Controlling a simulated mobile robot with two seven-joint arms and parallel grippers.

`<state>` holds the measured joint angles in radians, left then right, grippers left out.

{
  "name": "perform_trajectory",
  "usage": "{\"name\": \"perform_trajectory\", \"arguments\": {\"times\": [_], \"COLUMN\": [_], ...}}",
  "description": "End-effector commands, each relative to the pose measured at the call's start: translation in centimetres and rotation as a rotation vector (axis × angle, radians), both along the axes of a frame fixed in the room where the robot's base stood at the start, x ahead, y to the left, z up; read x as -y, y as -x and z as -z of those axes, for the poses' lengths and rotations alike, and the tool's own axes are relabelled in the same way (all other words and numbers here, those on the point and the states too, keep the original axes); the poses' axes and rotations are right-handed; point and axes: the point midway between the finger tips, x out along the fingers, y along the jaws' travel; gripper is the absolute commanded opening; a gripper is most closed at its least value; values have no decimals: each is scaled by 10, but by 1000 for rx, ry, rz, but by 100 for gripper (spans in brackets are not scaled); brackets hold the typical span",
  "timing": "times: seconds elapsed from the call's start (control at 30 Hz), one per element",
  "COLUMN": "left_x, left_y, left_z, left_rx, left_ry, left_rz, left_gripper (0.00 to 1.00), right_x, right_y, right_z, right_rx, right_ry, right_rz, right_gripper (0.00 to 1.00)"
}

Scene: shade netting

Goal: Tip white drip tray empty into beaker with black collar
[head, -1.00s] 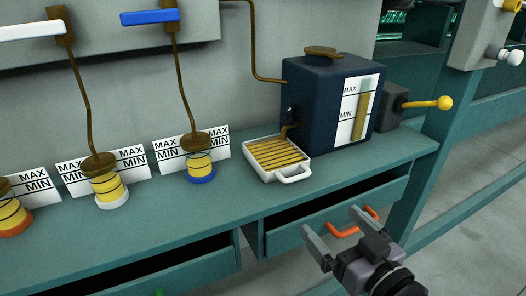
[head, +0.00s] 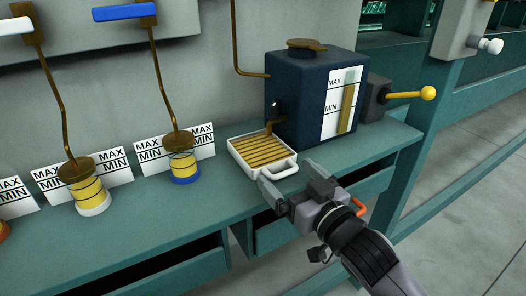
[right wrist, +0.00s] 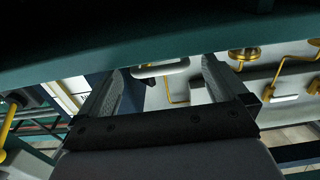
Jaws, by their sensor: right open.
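The white drip tray (head: 247,155), with brown slats and a white loop handle (head: 281,169) at its front right, sits level on the green bench under the dark blue tank's brass spout. My right gripper (head: 291,184) is open and empty, just in front of the handle. In the right wrist view, the handle (right wrist: 160,68) shows between the open fingers (right wrist: 158,82), with no clear contact. I see no black-collared beaker; the beakers in view have a white collar (head: 95,205), a blue collar (head: 185,177) and an orange collar cut by the left edge. My left gripper is not in view.
The dark blue tank (head: 290,100) stands behind the tray, and a yellow-knobbed lever (head: 428,93) juts out at right. MAX/MIN cards stand behind the beakers. Below the bench edge are drawers, one with an orange handle (head: 361,206).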

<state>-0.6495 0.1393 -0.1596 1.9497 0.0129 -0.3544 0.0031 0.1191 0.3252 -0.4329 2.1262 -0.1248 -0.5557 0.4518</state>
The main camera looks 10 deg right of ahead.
Motion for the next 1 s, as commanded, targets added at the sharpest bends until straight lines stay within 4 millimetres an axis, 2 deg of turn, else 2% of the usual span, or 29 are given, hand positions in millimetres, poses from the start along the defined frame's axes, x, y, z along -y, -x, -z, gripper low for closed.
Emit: {"name": "perform_trajectory", "arguments": {"times": [0.2, 1.0], "left_x": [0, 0], "left_y": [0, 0], "left_z": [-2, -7], "left_rx": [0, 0], "left_ry": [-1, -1], "left_rz": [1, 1], "left_gripper": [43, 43], "right_x": [-3, -3], "right_y": [-8, -8], "right_z": [0, 0], "right_rx": [0, 0], "right_ry": [0, 0], "right_rz": [0, 0], "right_gripper": [100, 100]}}
